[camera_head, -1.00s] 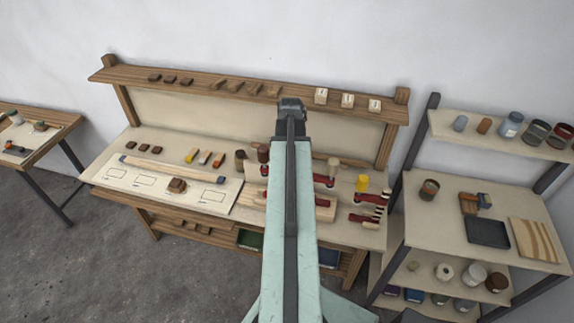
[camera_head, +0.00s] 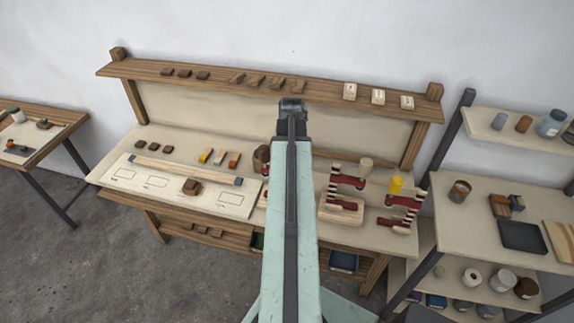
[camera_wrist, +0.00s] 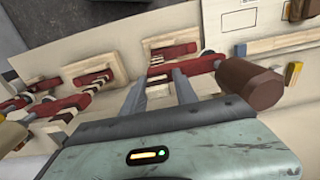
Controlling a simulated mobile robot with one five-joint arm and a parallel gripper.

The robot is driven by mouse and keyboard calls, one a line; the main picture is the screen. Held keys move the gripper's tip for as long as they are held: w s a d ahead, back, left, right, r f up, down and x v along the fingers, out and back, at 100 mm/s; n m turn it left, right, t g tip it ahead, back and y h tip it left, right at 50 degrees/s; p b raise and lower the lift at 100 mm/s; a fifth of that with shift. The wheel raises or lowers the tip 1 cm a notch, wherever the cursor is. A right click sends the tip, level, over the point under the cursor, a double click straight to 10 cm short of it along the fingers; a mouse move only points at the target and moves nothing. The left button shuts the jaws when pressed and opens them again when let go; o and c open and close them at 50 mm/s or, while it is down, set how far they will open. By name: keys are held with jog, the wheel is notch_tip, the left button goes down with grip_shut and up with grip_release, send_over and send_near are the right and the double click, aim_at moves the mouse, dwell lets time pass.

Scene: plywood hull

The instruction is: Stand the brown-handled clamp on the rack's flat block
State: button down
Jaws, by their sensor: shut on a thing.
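The brown-handled clamp shows in the wrist view as a dark red bar (camera_wrist: 203,65) with a thick brown handle (camera_wrist: 248,84) to the right. My gripper (camera_wrist: 163,77) is shut on this clamp, its fingers at the red part left of the handle. Beyond it lie pale wooden blocks with red pieces on or over them, one farther off (camera_wrist: 177,42) and one to the left (camera_wrist: 116,70). I cannot tell which is the rack's flat block.
More red clamps (camera_head: 403,201) and a yellow piece (camera_head: 395,186) stand at the bench's right end. A marked board (camera_head: 150,184) with a brown block (camera_head: 191,187) lies to the left. A shelf unit (camera_head: 450,207) stands close to the bench's right side.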

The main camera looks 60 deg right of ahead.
jog(key=shift+w+f+b, duration=0.15)
jog(key=shift+f+b, duration=0.25)
jog(key=shift+f, duration=0.35)
jog(key=c, duration=0.9)
grip_release()
jog(key=shift+r, duration=0.1)
notch_tip(320, 180, up, 8)
jog(key=p, duration=0.8)
